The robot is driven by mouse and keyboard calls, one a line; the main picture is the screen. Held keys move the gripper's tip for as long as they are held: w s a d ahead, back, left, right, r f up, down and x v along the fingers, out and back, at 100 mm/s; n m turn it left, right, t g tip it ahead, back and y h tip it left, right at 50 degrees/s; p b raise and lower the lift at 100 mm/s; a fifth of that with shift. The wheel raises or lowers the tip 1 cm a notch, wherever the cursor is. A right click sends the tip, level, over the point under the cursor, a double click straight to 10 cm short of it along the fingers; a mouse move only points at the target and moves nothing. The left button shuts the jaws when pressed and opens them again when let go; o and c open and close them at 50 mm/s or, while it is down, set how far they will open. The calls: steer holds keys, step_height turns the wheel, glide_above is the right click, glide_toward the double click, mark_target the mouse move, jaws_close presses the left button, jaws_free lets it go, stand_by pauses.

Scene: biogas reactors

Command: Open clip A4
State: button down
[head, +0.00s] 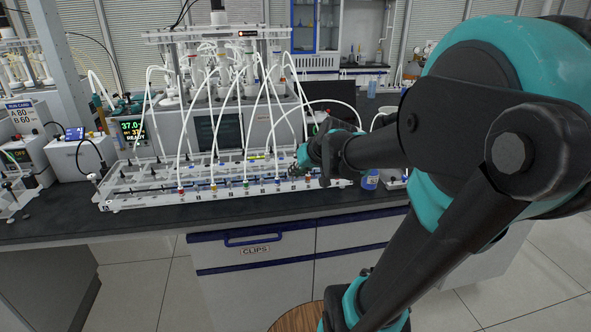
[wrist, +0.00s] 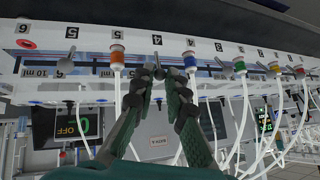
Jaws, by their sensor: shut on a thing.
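In the wrist view a small grey clip (wrist: 158,72) stands on the white rack rail below a printed 4. It is between an orange-capped tube (wrist: 117,58) and a blue-capped tube (wrist: 190,62). My gripper (wrist: 157,84) has its dark fingers on both sides of this clip and is shut on it. The fingers partly hide its lower part. In the head view my gripper (head: 303,160) is at the right part of the white rack (head: 150,201), and the clip is too small to tell there. The row letter is not readable near the clip.
Similar grey clips (wrist: 226,71) and colour-capped tubes line the rail on both sides, close to my fingers. Thin white hoses (head: 243,100) arch from the rack to the reactors behind. A blue-labelled bottle (head: 370,180) stands right of the rack. The counter's front strip (head: 210,226) is clear.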

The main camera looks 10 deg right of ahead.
steer(key=shift+s+f+n+t, duration=0.15)
steer(key=shift+s+f+t, duration=0.2)
steer(key=shift+t, duration=0.45)
steer(key=shift+s+f+n+t, duration=0.15)
steer(key=shift+s+t, duration=0.25)
steer(key=shift+t, duration=0.4)
steer(key=c, duration=1.5)
jaws_free()
steer(key=shift+c, duration=0.2)
steer(key=shift+s, duration=0.2)
steer(key=v, duration=0.7)
steer(key=shift+d, duration=0.2)
